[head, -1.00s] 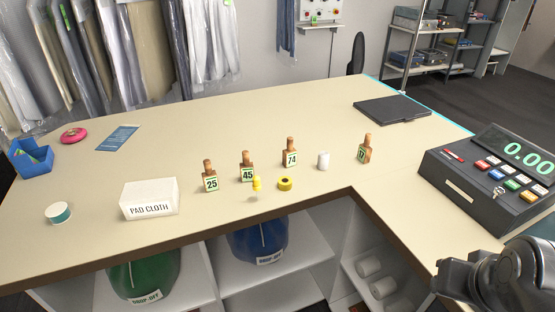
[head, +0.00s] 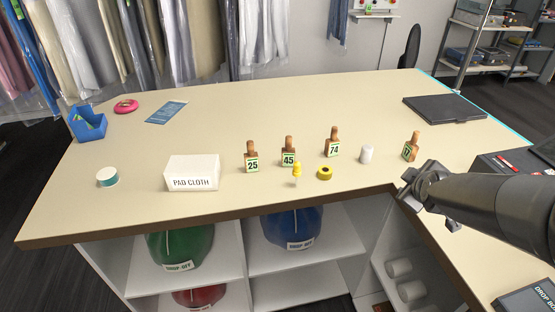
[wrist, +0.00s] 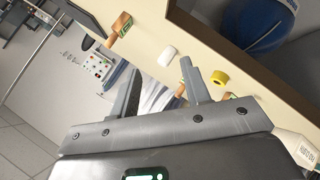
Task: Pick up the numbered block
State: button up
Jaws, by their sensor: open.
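Several wooden blocks with knob tops and green-edged number labels stand upright on the counter in the head view: block 25 (head: 252,158), block 45 (head: 289,153), block 74 (head: 333,143) and, at the right, a turned block (head: 411,147) whose label seems to read 17 or 77. My gripper (head: 412,187) is at the counter's front edge, just below and right of the rightmost block, touching none of them. In the wrist view my gripper (wrist: 160,85) has its fingers apart with nothing held. The rightmost block (wrist: 119,28) shows beyond the left finger there.
A white cylinder (head: 366,154), yellow tape roll (head: 324,173) and small yellow piece (head: 297,173) stand near the blocks. A black flat case (head: 444,109) lies behind. The counter's (head: 250,107) back middle is clear.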

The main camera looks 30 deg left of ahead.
jog(key=w+a+f+n+t+y, duration=0.1)
jog(key=w+a+n, duration=0.1)
jog(key=a+n, duration=0.35)
jog(key=w+a+f+n+t+y, duration=0.1)
jog(key=w+a+f+n+t, duration=0.15)
jog(key=a, duration=0.55)
jog(key=n+g+y, duration=0.3)
jog(key=n+y, duration=0.6)
jog(key=n, duration=1.4)
send_near(251, 148)
jog(key=shift+a+f, duration=0.5)
jog(key=x, duration=0.5)
jog(key=shift+w, duration=0.1)
jog(key=shift+w+r+x, duration=0.1)
jog(key=shift+r+x, duration=0.05)
jog(key=shift+x, duration=0.7)
jog(key=shift+w+r+x, duration=0.1)
jog(key=shift+r+x, duration=0.1)
jog(key=shift+x, duration=0.7)
jog(key=shift+w+r+x, duration=0.1)
jog(key=shift+r+x, duration=0.05)
jog(key=shift+x, duration=0.7)
